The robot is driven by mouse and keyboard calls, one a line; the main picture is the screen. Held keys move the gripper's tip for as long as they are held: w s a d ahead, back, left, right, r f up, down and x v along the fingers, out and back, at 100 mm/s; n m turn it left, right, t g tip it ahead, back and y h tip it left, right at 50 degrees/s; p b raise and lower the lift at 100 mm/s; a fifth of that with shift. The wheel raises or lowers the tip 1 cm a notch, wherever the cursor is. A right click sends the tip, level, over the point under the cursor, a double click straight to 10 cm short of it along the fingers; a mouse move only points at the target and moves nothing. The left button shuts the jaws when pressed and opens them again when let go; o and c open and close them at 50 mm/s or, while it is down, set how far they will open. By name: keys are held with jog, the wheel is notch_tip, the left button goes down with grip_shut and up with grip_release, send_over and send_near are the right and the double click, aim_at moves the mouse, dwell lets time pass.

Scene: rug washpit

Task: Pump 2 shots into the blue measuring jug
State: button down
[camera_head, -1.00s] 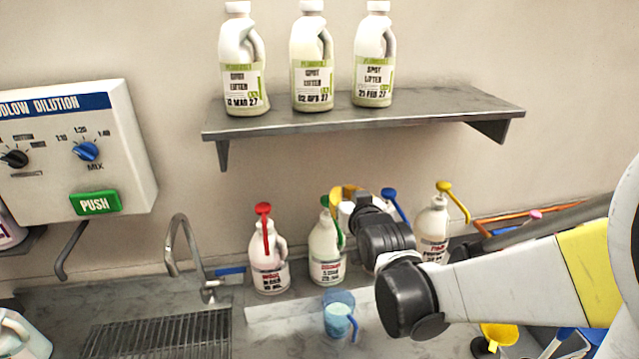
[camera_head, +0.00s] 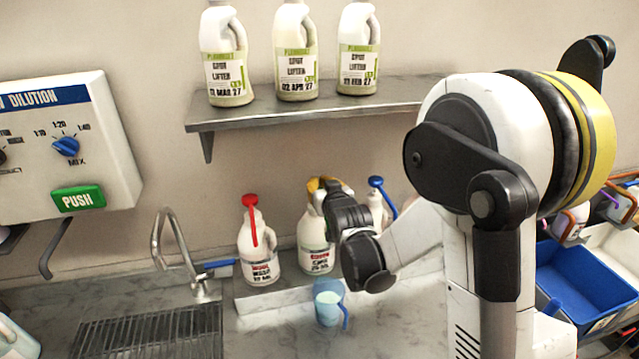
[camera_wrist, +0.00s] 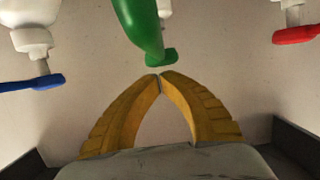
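The blue measuring jug (camera_head: 328,308) stands upright on the counter in front of the pump bottles; pale content shows in it. A white bottle (camera_head: 316,243) stands behind it, its pump top hidden by my gripper (camera_head: 322,184). In the wrist view a green pump head (camera_wrist: 143,28) lies just beyond my gripper's yellow fingertips (camera_wrist: 160,78), which meet with nothing between them. I cannot tell whether they touch the pump. A red-pump bottle (camera_head: 258,251) stands to the left and a blue pump (camera_head: 377,184) to the right; both pumps also show in the wrist view.
A shelf (camera_head: 300,116) with three spot lifter bottles is above. A tap (camera_head: 170,240) and drain grille (camera_head: 150,335) are left, under a dilution panel (camera_head: 65,150). A blue bin (camera_head: 585,285) is at right. My arm hides the counter right of the jug.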

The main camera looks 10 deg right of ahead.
jog(key=shift+f, duration=0.1)
notch_tip(320, 180, down, 3)
jog(key=b, duration=0.3)
dwell(0.4)
notch_tip(320, 180, up, 5)
jog(key=p, duration=0.3)
jog(key=b+v, duration=0.1)
jog(key=v, duration=0.9)
jog(key=shift+f, duration=0.35)
